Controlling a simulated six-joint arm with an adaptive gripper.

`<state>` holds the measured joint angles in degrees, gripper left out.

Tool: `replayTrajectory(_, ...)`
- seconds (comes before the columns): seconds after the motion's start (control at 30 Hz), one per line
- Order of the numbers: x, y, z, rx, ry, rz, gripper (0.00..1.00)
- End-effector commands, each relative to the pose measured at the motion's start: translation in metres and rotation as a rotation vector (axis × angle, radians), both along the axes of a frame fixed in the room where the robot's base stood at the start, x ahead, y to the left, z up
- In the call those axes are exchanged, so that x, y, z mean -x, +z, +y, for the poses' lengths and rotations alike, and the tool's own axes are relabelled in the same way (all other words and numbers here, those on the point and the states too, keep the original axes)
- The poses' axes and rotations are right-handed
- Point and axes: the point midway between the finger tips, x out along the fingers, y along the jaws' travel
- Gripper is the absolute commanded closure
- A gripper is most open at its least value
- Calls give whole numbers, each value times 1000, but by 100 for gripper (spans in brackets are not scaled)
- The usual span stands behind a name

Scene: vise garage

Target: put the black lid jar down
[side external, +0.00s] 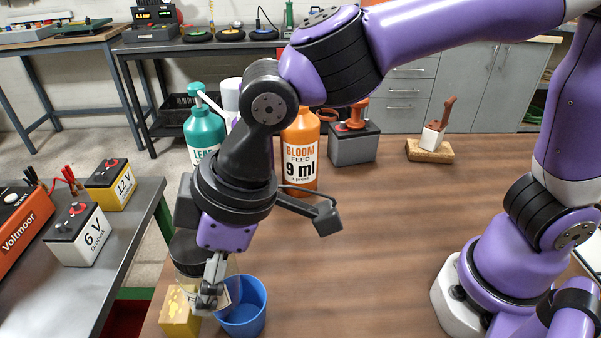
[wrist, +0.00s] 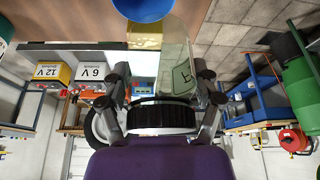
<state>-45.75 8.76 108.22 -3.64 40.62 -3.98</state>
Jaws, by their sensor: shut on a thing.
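The jar is clear glass with a black lid (wrist: 163,116) and a pale label; its glass body (wrist: 176,65) points away from the wrist camera. My gripper (side external: 208,296) is shut on the jar, with a finger on each side near the lid in the wrist view. In the side view the black lid (side external: 186,246) shows beside my wrist, and my gripper partly hides the glass. The jar appears near the table's front left edge, by a yellow block (side external: 179,314) and a blue cup (side external: 247,311). I cannot tell whether its base touches anything.
An orange bottle (side external: 301,150) and a teal pump bottle (side external: 203,132) stand behind my arm. A grey battery-like box (side external: 352,146) and a wooden block (side external: 429,151) stand at the back. The wooden tabletop (side external: 380,240) is clear at centre. A gap separates it from the left bench (side external: 120,255).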

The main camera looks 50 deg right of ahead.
Motion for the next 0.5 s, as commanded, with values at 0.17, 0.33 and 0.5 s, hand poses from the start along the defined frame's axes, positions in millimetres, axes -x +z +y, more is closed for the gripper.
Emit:
replayTrajectory(0.17,50,-1,-10,-3,425,-1,75)
replayTrajectory(0.33,111,0,-29,-5,988,-2,75)
replayTrajectory(0.5,161,4,-53,-5,1468,-1,75)
